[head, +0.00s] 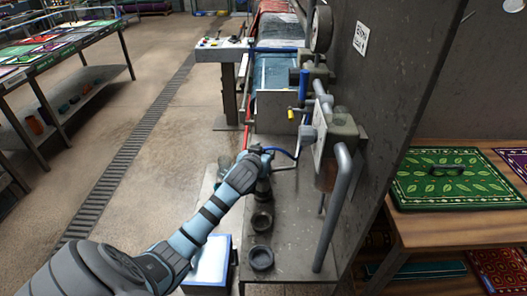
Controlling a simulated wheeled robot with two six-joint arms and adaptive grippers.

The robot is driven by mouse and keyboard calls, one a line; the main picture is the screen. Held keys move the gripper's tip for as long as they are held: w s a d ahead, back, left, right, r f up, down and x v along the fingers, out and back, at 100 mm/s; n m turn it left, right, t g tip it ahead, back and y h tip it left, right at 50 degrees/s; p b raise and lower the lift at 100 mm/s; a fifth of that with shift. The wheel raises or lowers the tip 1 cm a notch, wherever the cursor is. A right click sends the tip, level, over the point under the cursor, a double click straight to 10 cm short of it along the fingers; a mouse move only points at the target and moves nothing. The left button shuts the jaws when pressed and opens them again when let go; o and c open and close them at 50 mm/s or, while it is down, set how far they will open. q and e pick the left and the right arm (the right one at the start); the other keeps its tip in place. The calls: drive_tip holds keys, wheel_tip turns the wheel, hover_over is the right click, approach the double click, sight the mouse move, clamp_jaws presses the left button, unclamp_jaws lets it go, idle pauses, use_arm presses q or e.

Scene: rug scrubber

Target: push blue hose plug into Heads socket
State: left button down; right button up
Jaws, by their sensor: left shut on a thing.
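My left gripper (264,157) is at the end of the arm that reaches up from the bottom left. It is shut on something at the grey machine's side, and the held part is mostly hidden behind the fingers. A thin blue hose (284,152) curves from the gripper toward the machine, so the held thing looks like the blue hose plug. A pale panel (319,135) stands on the machine to the right of the gripper. I cannot make out which socket is Heads. My right gripper is not in view.
Dark round cups (261,258) stand on the grey ledge below the gripper. A bent grey pipe (335,208) rises to the right. A green rug sample (455,178) lies on a wooden table at right. Open floor (170,150) lies to the left.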

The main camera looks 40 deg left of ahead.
use_arm(q)
drive_tip(key=shift+s+d+f, duration=0.1)
drive_tip(key=shift+s+f, duration=0.1)
drive_tip(key=shift+f, duration=0.15)
drive_tip(key=c, duration=1.1)
unclamp_jaws()
drive_tip(key=shift+s+f, duration=0.1)
drive_tip(key=v, duration=0.8)
drive_tip(key=r+v, duration=0.1)
drive_tip(key=v, duration=0.3)
drive_tip(key=shift+d, duration=0.1)
